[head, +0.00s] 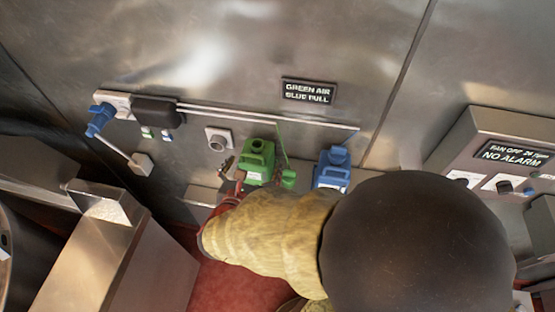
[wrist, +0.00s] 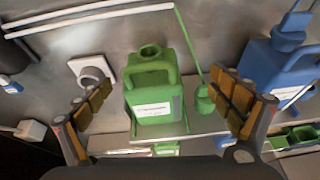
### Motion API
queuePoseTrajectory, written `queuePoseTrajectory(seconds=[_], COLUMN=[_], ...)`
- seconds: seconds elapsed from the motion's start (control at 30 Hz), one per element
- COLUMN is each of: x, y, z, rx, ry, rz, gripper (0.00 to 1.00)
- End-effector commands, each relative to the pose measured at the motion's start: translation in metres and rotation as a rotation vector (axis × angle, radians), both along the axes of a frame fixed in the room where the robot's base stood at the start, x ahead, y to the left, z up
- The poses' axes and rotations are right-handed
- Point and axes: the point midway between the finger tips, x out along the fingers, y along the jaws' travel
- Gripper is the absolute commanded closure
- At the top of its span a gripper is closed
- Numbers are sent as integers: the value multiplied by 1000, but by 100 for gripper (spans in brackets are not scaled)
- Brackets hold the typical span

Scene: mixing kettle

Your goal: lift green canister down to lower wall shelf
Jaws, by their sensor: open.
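The green canister (head: 258,162) stands upright against the steel wall, in the middle of the head view. In the wrist view the green canister (wrist: 152,92) shows its round neck, handle and white label, facing me. My gripper (wrist: 161,84) is open, with one finger to each side of the canister in the picture. Gaps show between both fingers and the canister, and I see no contact. A pale shelf edge (wrist: 125,151) runs below the canister. I cannot tell clearly which shelf level this is. In the head view my arm hides much of the area below.
A blue canister (head: 332,168) stands to the right of the green one. A small green fitting (wrist: 204,100) on a thin green line hangs close by my right finger. A round wall socket (wrist: 92,72) is at the left. White rails (head: 270,119) run above.

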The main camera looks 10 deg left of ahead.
Motion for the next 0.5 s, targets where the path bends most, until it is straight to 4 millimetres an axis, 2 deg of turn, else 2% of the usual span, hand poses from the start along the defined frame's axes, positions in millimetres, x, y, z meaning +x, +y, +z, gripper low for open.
queuePoseTrajectory(seconds=[0.07, 0.17, 0.5], x=[3, 7, 39], y=[6, 4, 3], z=[6, 5, -4], rx=[-43, -68, -69], ry=[-20, -18, -17], rz=[44, 49, 46], gripper=[7, 7, 7])
